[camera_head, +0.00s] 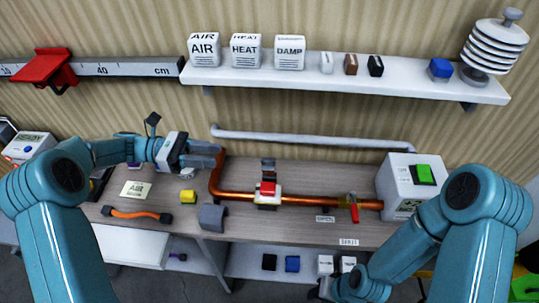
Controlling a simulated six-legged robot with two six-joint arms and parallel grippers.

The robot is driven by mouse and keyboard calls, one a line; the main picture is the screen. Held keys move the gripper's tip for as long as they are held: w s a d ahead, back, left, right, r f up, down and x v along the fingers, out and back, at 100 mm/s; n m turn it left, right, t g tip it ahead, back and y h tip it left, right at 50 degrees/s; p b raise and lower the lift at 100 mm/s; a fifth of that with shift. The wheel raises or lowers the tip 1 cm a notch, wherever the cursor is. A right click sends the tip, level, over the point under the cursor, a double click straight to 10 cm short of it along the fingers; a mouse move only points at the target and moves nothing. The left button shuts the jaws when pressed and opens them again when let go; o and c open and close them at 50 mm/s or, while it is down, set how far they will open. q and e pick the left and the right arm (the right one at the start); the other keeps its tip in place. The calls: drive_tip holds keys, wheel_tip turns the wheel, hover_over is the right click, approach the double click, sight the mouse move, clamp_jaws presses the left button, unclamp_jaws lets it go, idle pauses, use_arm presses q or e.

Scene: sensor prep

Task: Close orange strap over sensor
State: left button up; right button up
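A small sensor-like block with a red top (267,188) and a pale base sits on the copper pipe (310,201), with dark pieces standing behind it. I cannot make out a separate orange strap on it. An orange band with dark ends (138,213) lies on the left of the workbench; whether it is the strap is unclear. My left gripper (214,154) is at the pipe's left bend, its fingers pointing right and apart, with nothing seen held. It is left of and behind the red-topped block. My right arm (390,270) reaches down at the lower right; its fingers are not clear.
The workbench (240,225) holds a yellow block (187,197), a grey block (212,217) and an AIR card (136,189). A red-handled valve (353,208) is on the pipe. A box with a green switch (407,180) stands right. A shelf (400,82) hangs above.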

sight(270, 162)
use_arm(q)
drive_tip(key=d+p, duration=0.1)
drive_tip(key=d, duration=0.3)
drive_tip(key=d+p, duration=0.1)
drive_tip(key=d, duration=0.4)
drive_tip(key=d+p, duration=0.2)
drive_tip(key=d, duration=0.3)
drive_tip(key=shift+s, duration=0.3)
drive_tip(key=shift+w+d+f, duration=0.1)
drive_tip(key=shift+d, duration=0.35)
drive_tip(key=shift+s, duration=0.2)
drive_tip(key=shift+c, duration=0.3)
drive_tip(key=shift+w, duration=0.15)
clamp_jaws()
